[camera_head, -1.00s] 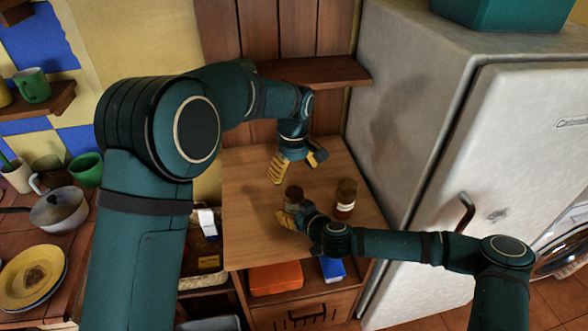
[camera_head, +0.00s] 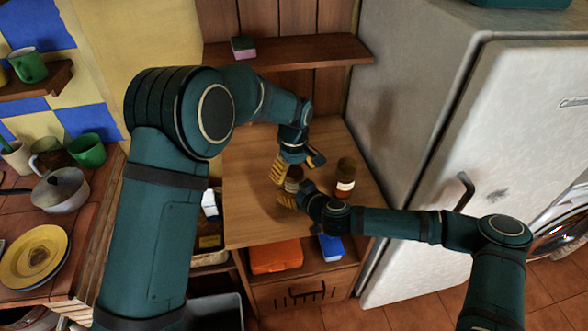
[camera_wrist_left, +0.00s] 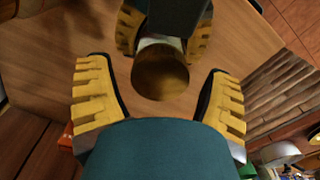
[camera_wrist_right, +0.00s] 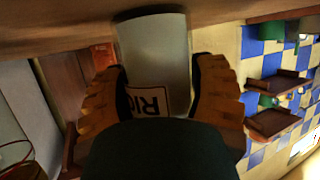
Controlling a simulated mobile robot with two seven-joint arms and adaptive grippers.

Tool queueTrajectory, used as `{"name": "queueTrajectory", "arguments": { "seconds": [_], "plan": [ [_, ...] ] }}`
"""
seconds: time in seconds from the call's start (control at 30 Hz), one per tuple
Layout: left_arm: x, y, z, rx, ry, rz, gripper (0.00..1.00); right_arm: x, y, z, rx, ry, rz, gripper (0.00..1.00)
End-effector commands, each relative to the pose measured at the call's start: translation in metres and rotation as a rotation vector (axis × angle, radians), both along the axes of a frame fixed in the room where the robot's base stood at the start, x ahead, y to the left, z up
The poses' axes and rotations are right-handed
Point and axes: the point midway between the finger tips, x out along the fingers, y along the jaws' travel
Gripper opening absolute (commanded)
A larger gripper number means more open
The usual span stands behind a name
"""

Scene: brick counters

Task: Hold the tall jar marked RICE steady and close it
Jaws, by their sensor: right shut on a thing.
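The tall RICE jar (camera_head: 293,184) stands upright on the wooden counter, partly hidden by my grippers. In the right wrist view its pale wall and part of its label (camera_wrist_right: 148,100) show between the fingers. My right gripper (camera_head: 290,198) is shut on the jar's body from the side. The jar's round brown top (camera_wrist_left: 160,75) faces the left wrist camera; I cannot tell whether it is fastened. My left gripper (camera_head: 298,168) points down over the jar, open. Its fingers stand on either side of the top, with gaps visible on both sides.
The fridge (camera_head: 440,130) borders the counter on the right. A wooden shelf (camera_head: 310,52) with a small sponge-like block (camera_head: 243,47) runs above. The counter's left part is clear.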

Motion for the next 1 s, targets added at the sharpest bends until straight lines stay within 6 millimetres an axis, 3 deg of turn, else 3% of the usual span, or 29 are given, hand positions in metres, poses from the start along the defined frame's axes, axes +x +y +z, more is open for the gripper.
{"name": "queueTrajectory", "arguments": {
  "seconds": [0.03,0.17,0.2,0.37,0.7,1.0],
  "plan": [
    [0.0001,-0.0001,0.0003,0.000,0.000,0.000,0.60,0.0001,0.0002,0.0008,0.000,-0.002,0.000,0.00],
    [0.0001,-0.0001,0.0004,0.000,0.000,0.000,0.15,0.0001,0.0002,0.0008,0.000,-0.002,0.000,0.00],
    [0.0001,-0.0001,0.0004,0.000,0.000,0.000,0.08,0.0001,0.0002,0.0008,0.000,-0.002,0.000,0.00],
    [0.0002,0.0001,0.0004,-0.001,-0.001,-0.050,0.08,0.0001,0.0003,0.0008,0.000,-0.002,0.000,0.00],
    [0.0003,0.0002,0.0002,-0.003,-0.002,-0.533,0.08,0.0000,0.0004,0.0008,0.001,-0.002,0.001,0.00],
    [0.0001,-0.0007,0.0005,-0.003,-0.002,-0.604,0.08,0.0000,0.0005,0.0008,0.001,-0.002,0.001,0.00]
  ]
}}
